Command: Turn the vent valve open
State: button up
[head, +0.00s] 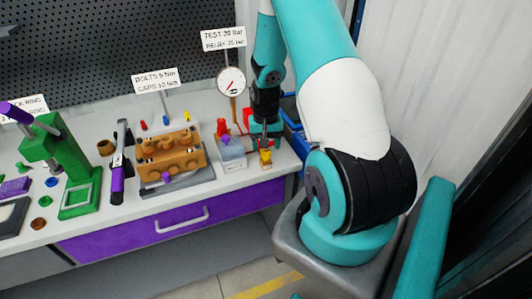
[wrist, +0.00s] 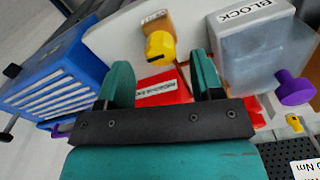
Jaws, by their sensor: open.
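A yellow knob (wrist: 160,48) on a small orange-brown valve body (wrist: 157,22) shows in the wrist view, and looks like the vent valve. The small label above it is not readable to me. In the head view the yellow valve (head: 266,157) stands near the bench's right end. My gripper (wrist: 160,80) is open, with one teal finger on each side of the picture's middle. The knob lies beyond the fingertips, roughly in line with the gap, and nothing is held. In the head view my gripper (head: 264,138) is just above the valve; contact cannot be told.
A grey block marked BLOCK (wrist: 262,50) with a purple knob (wrist: 294,88) stands close to the right finger. A red labelled part (wrist: 163,90) shows between the fingers. A blue crate (wrist: 55,75) is at left. A gauge (head: 231,82) and a brown pump block (head: 172,155) stand farther left on the bench.

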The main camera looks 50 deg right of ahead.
aim_at(266, 152)
jog(key=shift+r, duration=1.75)
